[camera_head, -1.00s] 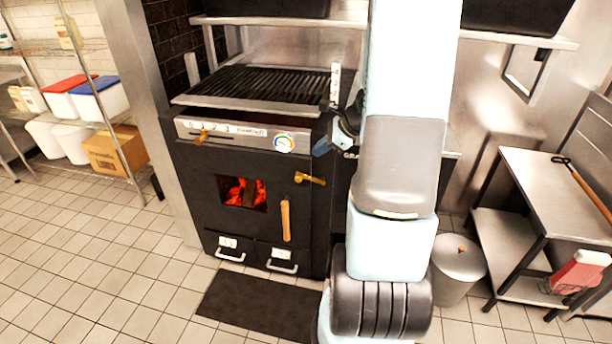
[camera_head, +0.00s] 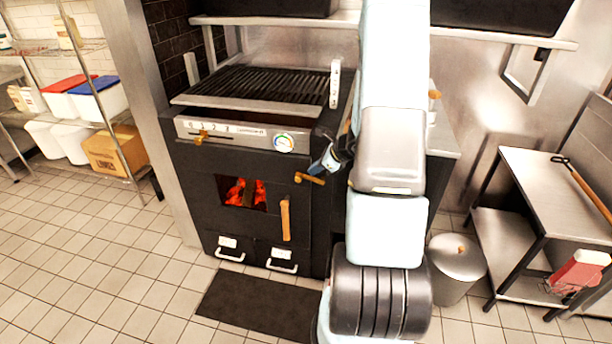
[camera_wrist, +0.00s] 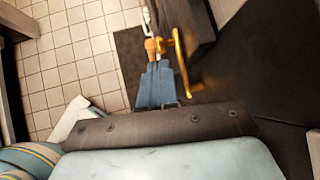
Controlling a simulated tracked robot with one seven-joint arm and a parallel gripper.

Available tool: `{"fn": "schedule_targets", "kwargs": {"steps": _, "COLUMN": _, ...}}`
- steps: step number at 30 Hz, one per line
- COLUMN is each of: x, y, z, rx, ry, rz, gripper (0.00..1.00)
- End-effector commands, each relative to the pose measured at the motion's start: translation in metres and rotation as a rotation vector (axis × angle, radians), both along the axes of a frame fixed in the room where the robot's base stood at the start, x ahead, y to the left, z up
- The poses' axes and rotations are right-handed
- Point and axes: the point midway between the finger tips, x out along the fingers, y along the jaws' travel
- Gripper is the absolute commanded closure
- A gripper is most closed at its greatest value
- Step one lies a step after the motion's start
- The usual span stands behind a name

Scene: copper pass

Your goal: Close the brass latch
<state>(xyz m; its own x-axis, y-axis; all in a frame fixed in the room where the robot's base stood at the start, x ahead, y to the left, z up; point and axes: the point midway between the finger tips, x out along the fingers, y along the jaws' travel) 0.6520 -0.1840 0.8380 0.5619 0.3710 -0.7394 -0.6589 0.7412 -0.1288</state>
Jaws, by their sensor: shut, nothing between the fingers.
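The brass latch (camera_head: 310,178) is on the right side of the black oven front, beside the door with the glowing window (camera_head: 242,192). Its lever lies nearly level in the head view. The door's wooden handle (camera_head: 285,219) hangs upright just below and left of it. My gripper (camera_head: 328,166) is just above and right of the latch's right end, with its fingers shut and empty. In the wrist view, the blue fingertips (camera_wrist: 157,68) are close beside the brass latch (camera_wrist: 181,62); I cannot tell whether they touch. The wooden handle (camera_wrist: 151,46) shows just beyond the tips.
A grill grate (camera_head: 262,86) sits on top of the oven. A dark mat (camera_head: 258,304) lies in front of it. A lidded metal bin (camera_head: 457,272) and a steel table (camera_head: 560,185) stand to the right. The tiled floor at left is clear.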

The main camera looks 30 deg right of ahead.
Motion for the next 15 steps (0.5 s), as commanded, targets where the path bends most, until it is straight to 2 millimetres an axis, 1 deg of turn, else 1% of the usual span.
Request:
{"fn": "schedule_targets", "kwargs": {"steps": 1, "x": 0.005, "y": 0.004, "z": -0.007, "rx": 0.002, "ry": 0.002, "rz": 0.001, "gripper": 1.00}}
{"fn": "schedule_targets", "kwargs": {"steps": 6, "x": 0.019, "y": 0.013, "z": -0.025, "rx": 0.001, "ry": 0.001, "rz": 0.001, "gripper": 1.00}}
{"fn": "schedule_targets", "kwargs": {"steps": 10, "x": 0.026, "y": 0.018, "z": -0.035, "rx": 0.001, "ry": 0.001, "rz": 0.001, "gripper": 1.00}}
{"fn": "schedule_targets", "kwargs": {"steps": 15, "x": 0.031, "y": 0.020, "z": -0.040, "rx": -0.001, "ry": 0.000, "rz": 0.001, "gripper": 1.00}}
